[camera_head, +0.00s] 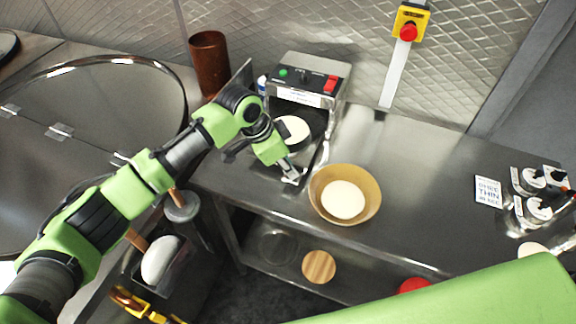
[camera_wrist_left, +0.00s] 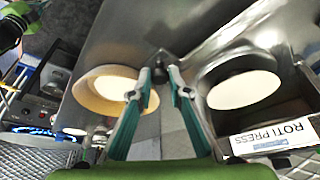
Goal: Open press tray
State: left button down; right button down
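The roti press (camera_head: 308,84) stands at the back of the steel counter, with a green button and a red switch on top; its "ROTI PRESS" label shows in the left wrist view (camera_wrist_left: 275,132). A white dough disc (camera_head: 292,129) lies on the dark round plate of the press tray (camera_head: 302,158), which shows in front of the housing. My left gripper (camera_head: 291,174) is at the tray's front end. In the left wrist view its fingertips (camera_wrist_left: 161,72) are close together around a small dark handle (camera_wrist_left: 157,62). My right gripper is out of view.
A wooden bowl (camera_head: 324,207) with white dough stands just right of the gripper. A brown cylinder (camera_head: 209,62) stands left of the press. Small labelled containers (camera_head: 532,206) stand at the far right. The counter between bowl and containers is clear.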

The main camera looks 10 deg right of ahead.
pick_arm(q)
jog(key=c, duration=1.9)
grip_release()
jog(key=v, duration=1.2)
jog(key=shift+s, duration=0.1)
